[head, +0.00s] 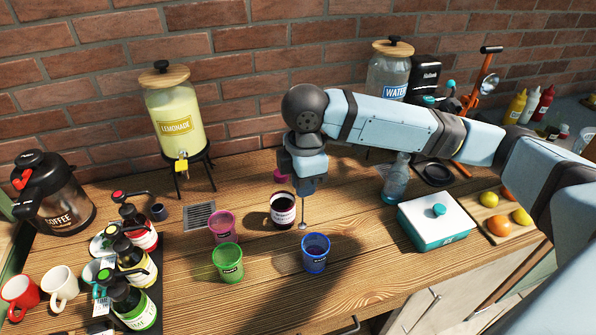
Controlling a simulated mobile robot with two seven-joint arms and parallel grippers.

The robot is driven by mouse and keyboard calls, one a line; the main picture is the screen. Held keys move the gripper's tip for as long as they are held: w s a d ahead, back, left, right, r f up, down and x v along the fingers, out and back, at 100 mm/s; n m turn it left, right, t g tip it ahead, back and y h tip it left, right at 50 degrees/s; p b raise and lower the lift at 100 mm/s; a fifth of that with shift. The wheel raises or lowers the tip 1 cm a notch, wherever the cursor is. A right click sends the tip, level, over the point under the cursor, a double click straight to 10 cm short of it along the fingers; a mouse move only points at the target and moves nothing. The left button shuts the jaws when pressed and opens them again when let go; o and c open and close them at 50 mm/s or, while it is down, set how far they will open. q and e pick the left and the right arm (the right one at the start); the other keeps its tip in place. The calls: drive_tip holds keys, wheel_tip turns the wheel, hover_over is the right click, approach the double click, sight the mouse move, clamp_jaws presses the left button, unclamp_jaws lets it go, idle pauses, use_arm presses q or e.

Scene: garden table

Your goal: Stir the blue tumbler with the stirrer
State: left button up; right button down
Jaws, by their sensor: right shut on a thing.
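The blue tumbler (316,260) stands upright on the wooden table, near its front edge. My right gripper (306,186) is above and behind it, pointing down and shut on the stirrer (303,210). The stirrer's thin rod hangs roughly vertical. Its small round tip shows just up and left of the tumbler's rim, outside the opening in the picture; its exact height cannot be told. The gripper's fingers are partly hidden by its own body. My left gripper is not in view.
A dark-filled jar (282,211), a pink tumbler (223,228) and a green tumbler (228,265) stand close by on the left. A white and teal box (437,222) is on the right. Syrup bottles (135,305) stand at front left. Bare table lies between tumbler and box.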

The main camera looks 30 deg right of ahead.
use_arm(q)
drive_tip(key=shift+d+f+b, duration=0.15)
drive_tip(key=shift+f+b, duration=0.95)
drive_tip(key=shift+b, duration=0.1)
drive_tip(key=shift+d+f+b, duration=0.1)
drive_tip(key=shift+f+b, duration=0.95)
drive_tip(key=shift+b, duration=0.15)
use_arm(e)
drive_tip(key=s+d+f+n, duration=0.1)
drive_tip(key=s+f+n, duration=0.2)
drive_tip(key=f+n, duration=0.8)
drive_tip(key=shift+d+f+n, duration=0.15)
drive_tip(key=shift+d+n, duration=0.15)
drive_tip(key=shift+n, duration=0.9)
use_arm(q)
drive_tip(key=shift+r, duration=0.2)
use_arm(e)
drive_tip(key=shift+s, duration=0.1)
